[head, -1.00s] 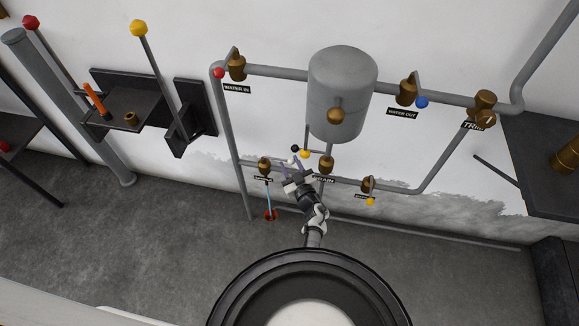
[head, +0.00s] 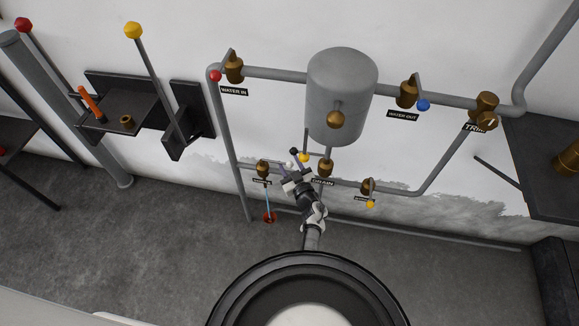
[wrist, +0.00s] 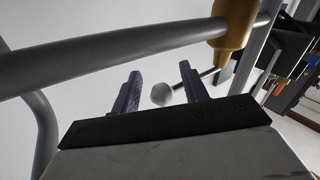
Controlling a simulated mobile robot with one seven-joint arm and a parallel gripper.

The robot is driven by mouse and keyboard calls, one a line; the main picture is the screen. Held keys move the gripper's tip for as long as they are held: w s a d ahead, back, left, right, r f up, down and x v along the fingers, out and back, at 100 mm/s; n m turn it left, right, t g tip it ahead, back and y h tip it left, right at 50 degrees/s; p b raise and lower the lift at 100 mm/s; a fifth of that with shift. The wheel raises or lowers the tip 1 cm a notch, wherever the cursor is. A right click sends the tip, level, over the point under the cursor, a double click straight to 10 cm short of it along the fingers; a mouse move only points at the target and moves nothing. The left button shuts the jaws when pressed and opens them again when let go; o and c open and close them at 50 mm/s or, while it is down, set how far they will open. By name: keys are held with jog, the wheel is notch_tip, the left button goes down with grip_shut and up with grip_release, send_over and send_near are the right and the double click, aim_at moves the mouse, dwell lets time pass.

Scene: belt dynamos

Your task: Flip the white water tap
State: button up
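The white tap's ball-shaped knob (wrist: 161,94) shows between my gripper's fingers in the wrist view, on a thin dark rod running right toward a brass valve (wrist: 232,22). My gripper (wrist: 158,84) is open, with one purple finger on each side of the knob in the picture. I see no clear contact and cannot tell how deep the knob sits between the fingers. In the head view my gripper (head: 292,169) is at the lower pipes below the grey tank, and the small white knob (head: 289,164) is partly hidden by it.
The grey tank (head: 341,95) hangs above. A grey pipe (wrist: 110,50) crosses close in the wrist view.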

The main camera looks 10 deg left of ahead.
jog(key=shift+r, duration=0.6)
jog(key=shift+s+d, duration=0.3)
jog(key=shift+s, duration=0.1)
jog(key=f+v, duration=0.1)
jog(key=v, duration=1.2)
jog(key=shift+f, duration=0.15)
jog(key=shift+s, duration=0.1)
